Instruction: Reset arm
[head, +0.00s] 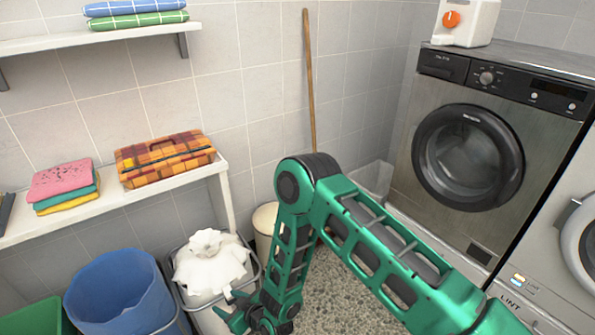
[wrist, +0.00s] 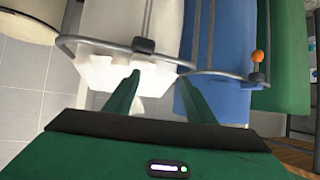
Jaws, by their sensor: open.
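My green arm reaches down from the right in the head view, its elbow bent high. My gripper (head: 246,312) is low, in front of a wire-framed bin holding a crumpled white cloth (head: 211,258). In the wrist view my gripper (wrist: 160,92) has its two green fingers apart, with nothing held between them. The white cloth (wrist: 115,74) shows just beyond the left finger. I cannot tell whether the fingers touch it.
A blue bin (head: 120,290) and a green bin (head: 38,318) stand left of the cloth. A steel washer (head: 465,150) stands at right. A wooden pole (head: 309,80) leans against the wall.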

